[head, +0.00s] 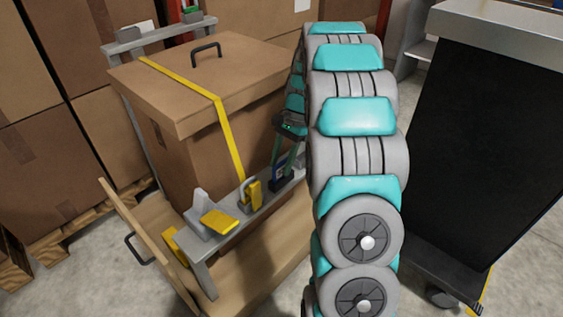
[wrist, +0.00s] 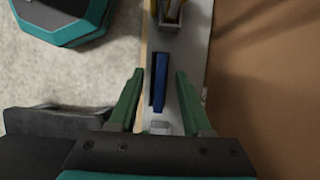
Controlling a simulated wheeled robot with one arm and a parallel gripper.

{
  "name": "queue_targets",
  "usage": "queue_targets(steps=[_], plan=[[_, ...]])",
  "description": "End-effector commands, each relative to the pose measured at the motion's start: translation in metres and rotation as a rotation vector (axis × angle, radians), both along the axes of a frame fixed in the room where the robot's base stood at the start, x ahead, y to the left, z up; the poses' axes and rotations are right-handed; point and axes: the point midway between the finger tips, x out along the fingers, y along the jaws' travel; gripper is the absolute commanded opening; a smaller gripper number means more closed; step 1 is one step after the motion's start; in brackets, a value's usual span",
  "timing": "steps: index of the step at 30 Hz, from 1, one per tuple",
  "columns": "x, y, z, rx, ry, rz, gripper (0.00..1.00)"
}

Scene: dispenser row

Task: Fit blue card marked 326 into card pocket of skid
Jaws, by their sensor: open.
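The blue card (head: 279,169) stands upright at the grey rail of the skid, with its lower end at a dark card pocket (head: 277,186). In the wrist view the card (wrist: 160,80) shows edge-on as a narrow blue strip, in a dark slot. How deep it sits I cannot tell, and its number is not readable. My gripper (head: 287,157) is above the rail, open. In the wrist view its green fingers (wrist: 159,76) are on either side of the card's line, with a gap on both sides.
A large brown box (head: 180,110) with a yellow strap (head: 228,130) stands on the wooden skid (head: 262,270). A yellow-handled buckle (head: 215,220) and a padlock-like fitting (head: 250,195) sit on the rail. A black cabinet (head: 480,140) stands at right.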

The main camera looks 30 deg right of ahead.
Motion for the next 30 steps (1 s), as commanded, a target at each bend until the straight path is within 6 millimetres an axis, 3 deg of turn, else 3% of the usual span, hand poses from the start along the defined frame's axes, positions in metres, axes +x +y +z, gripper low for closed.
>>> queue_targets(steps=[11, 24, 30], plan=[[0.001, -0.002, 0.006, -0.001, -0.001, 0.0, 0.49], [0.009, -0.024, 0.059, 0.0, -0.002, -0.001, 0.49], [0.011, -0.028, 0.072, -0.002, -0.001, 0.0, 0.49]])
